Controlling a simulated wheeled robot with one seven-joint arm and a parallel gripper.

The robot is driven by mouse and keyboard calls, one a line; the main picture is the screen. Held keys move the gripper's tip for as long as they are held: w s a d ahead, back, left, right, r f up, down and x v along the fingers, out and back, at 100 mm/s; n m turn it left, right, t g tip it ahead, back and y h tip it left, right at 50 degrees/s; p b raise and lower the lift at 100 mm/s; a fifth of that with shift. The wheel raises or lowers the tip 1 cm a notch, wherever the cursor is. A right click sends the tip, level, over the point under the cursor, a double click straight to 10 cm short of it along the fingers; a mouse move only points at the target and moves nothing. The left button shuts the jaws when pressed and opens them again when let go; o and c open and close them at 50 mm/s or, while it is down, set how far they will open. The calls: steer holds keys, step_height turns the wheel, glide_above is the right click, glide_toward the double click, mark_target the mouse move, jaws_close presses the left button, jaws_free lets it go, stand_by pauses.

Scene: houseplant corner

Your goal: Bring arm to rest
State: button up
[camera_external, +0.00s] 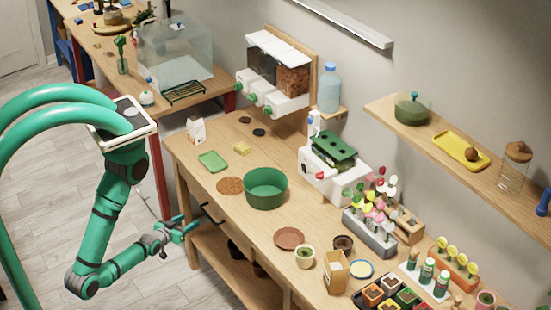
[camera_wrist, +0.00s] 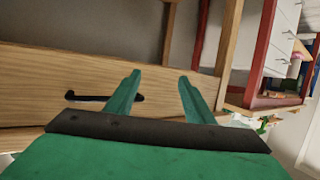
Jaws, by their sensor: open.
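My green arm hangs folded low on the left in the external view, in front of the wooden workbench (camera_external: 226,195). My gripper (camera_external: 190,226) is beside the bench's front edge, below the level of the top. In the wrist view my gripper (camera_wrist: 158,90) shows two green fingers spread apart with nothing between them. Behind the fingers is the bench's wooden front with a black handle (camera_wrist: 88,97). I cannot tell from the pictures whether a finger touches the bench.
The bench top holds a green bowl (camera_external: 266,190), a green tray (camera_external: 213,161), a terracotta saucer (camera_external: 289,238) and several small pots. A side table with a glass case (camera_external: 172,65) stands behind my arm. The floor (camera_external: 50,165) left of the bench is clear.

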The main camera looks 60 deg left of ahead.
steer(key=s+d+r+m+t+h, duration=0.1)
steer(key=s+d+r+m+h, duration=0.1)
steer(key=d+r, duration=0.5)
steer(key=s+d+r+m+t+h, duration=0.1)
steer(key=s+d+r+m+h, duration=0.2)
steer(key=d+r, duration=0.5)
steer(key=shift+s+d+t+h, duration=0.25)
steer(key=shift+s+h, duration=0.55)
steer(key=shift+s, duration=0.45)
steer(key=shift+c, duration=0.4)
stand_by(0.5)
